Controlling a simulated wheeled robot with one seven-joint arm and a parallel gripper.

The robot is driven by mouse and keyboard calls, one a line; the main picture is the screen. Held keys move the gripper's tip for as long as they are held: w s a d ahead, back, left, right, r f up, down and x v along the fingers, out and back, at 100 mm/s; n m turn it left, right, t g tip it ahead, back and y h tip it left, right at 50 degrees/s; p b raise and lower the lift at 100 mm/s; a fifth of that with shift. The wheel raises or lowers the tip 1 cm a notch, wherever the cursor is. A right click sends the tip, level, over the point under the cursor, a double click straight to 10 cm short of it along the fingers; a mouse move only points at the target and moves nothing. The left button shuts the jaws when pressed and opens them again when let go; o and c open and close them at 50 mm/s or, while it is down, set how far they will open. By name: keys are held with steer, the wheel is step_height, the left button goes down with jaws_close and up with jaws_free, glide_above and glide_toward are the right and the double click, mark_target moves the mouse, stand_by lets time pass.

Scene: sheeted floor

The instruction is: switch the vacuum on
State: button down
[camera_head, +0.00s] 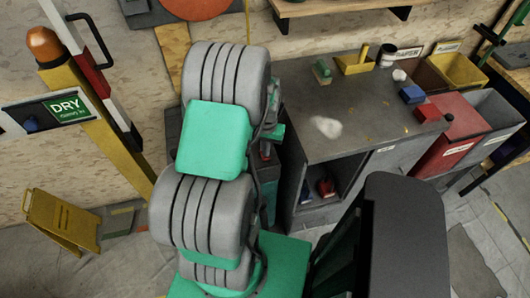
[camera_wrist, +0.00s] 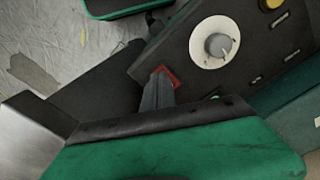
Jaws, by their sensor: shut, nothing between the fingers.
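The dark control panel of what looks like the vacuum (camera_wrist: 185,65) fills the upper right of the wrist view.
A grey workbench (camera_head: 345,110) with small items stands right of my arm. A red bin (camera_head: 455,135) and a grey bin (camera_head: 495,120) stand beyond it. A yellow floor sign (camera_head: 62,222) and a yellow post (camera_head: 95,120) are at the left.

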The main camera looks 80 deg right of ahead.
steer(key=shift+f+b, duration=0.55)
steer(key=shift+f, duration=0.25)
steer(key=shift+r, duration=0.1)
steer(key=shift+r+p, duration=2.45)
steer(key=shift+r, duration=1)
